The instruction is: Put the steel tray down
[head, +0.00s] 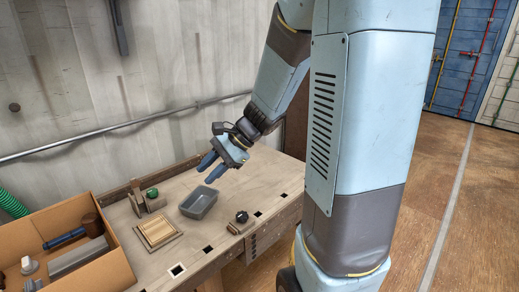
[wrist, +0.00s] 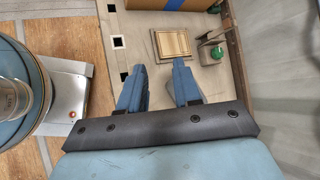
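The steel tray (head: 198,203) is a grey, open, rectangular tray with rounded corners. In the head view it sits upright on the wooden workbench (head: 182,238), near its middle. My gripper (head: 212,168) is above and behind the tray in that view, apart from it. Its two blue fingers are spread with nothing between them. The wrist view also shows my gripper (wrist: 158,75) open, with bare bench between the fingertips. I cannot see the tray in the wrist view.
A wooden slatted panel (head: 157,232) lies left of the tray. A wooden holder with a green ball (head: 152,192) stands behind it. A black knob on a small block (head: 241,217) is at the front right. A cardboard box of tools (head: 112,262) is at the left.

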